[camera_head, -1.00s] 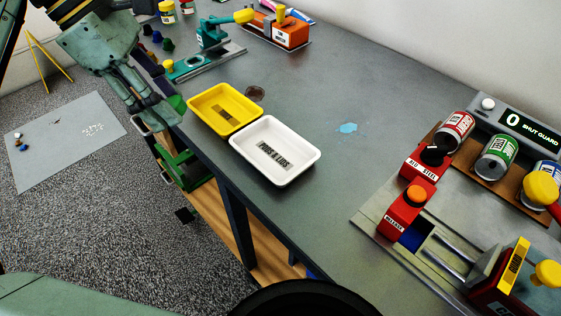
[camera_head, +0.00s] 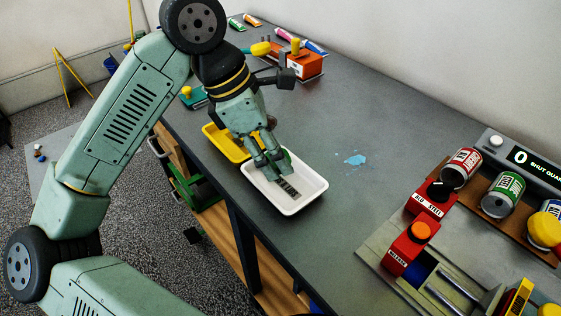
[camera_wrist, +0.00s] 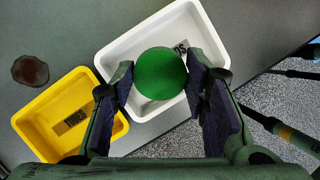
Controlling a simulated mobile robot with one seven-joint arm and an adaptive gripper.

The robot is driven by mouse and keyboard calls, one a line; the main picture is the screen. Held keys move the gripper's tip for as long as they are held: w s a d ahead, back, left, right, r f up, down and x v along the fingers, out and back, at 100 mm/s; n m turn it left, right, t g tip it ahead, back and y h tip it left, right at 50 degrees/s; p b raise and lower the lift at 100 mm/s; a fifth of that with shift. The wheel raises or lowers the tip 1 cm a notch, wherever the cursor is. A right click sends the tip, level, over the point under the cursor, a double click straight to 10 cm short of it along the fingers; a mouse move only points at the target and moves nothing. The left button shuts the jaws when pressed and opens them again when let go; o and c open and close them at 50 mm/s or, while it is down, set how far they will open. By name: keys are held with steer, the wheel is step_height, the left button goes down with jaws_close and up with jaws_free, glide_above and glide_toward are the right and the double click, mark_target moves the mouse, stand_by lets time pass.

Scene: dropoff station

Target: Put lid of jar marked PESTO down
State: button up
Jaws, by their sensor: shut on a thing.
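My gripper (camera_wrist: 162,88) is shut on a green round lid (camera_wrist: 160,73), held between its two fingers. In the wrist view the lid appears over the white tray (camera_wrist: 117,53), covering part of the tray's label. In the head view my gripper (camera_head: 272,165) is above the left part of the white tray (camera_head: 312,199), and a sliver of the green lid (camera_head: 287,156) shows beside the fingers. I cannot tell the exact gap between lid and tray floor. No jar marked PESTO can be made out.
A yellow tray (camera_head: 212,138) stands left of the white one, empty in the wrist view. A dark stain (camera_wrist: 30,71) and a blue splash (camera_head: 355,159) mark the bench. An orange device (camera_head: 296,66) stands behind.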

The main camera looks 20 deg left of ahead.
mark_target(280, 184)
steer(key=p+x, duration=0.1)
steer(key=x, duration=0.2)
steer(key=shift+s+d+f+p, duration=0.15)
steer(key=shift+s+f+p, duration=0.1)
steer(key=shift+p, duration=0.1)
steer(key=shift+f, duration=0.2)
steer(key=shift+f+b, duration=0.25)
steer(key=shift+b, duration=0.2)
steer(key=o, duration=0.5)
steer(key=shift+r, duration=0.1)
steer(key=shift+r+p, duration=0.25)
steer(key=shift+p, duration=0.15)
steer(key=b+v, duration=0.1)
steer(key=v, duration=1.1)
steer(key=shift+b, duration=0.35)
